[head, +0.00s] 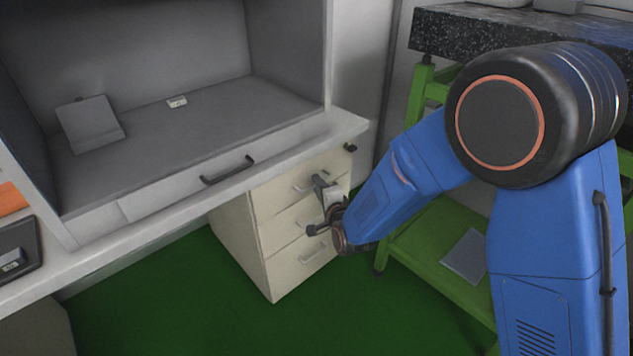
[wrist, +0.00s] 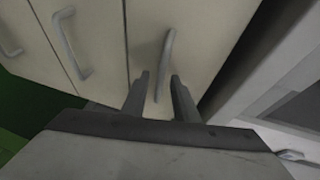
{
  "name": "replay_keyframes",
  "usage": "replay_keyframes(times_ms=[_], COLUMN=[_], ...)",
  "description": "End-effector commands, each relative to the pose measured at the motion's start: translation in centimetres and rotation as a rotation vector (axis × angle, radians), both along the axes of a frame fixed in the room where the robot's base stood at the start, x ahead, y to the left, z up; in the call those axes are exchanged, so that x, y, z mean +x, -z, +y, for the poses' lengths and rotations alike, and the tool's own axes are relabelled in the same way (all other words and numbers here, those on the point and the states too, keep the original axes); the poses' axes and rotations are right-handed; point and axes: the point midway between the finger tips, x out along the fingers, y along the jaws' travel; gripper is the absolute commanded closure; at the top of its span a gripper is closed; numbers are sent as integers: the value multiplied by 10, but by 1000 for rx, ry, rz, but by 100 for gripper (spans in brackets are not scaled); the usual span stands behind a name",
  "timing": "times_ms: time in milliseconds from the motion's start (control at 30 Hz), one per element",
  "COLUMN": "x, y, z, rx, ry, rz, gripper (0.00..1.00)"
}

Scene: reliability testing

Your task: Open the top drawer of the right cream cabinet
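The cream cabinet (head: 238,234) stands under the right end of the white bench, with three drawers and grey bar handles. Its top drawer (head: 285,189) looks shut in the head view. In the wrist view the cabinet is turned sideways, and the top drawer front (wrist: 195,40) is the rightmost panel. My gripper (wrist: 160,76) is open in front of it, one finger on either side of the top handle (wrist: 166,58). A gap shows between the handle and each finger. In the head view my gripper (head: 324,205) partly hides the drawer fronts.
A green cart (head: 415,225) with a dark speckled top (head: 455,35) stands to the right, close to my arm. Green floor (head: 180,290) is clear in front.

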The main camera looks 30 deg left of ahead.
Motion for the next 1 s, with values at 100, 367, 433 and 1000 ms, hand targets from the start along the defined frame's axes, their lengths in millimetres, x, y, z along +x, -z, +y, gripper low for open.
replay_keyframes(times_ms=[100, 367, 433, 1000], x=[0, 0, 0, 0], y=[0, 0, 0, 1], z=[0, 0, 0, 0], rx=[0, 0, 0, -1], ry=[0, 0, 0, 0], rz=[0, 0, 0, 1], gripper=[73, 90, 100, 100])
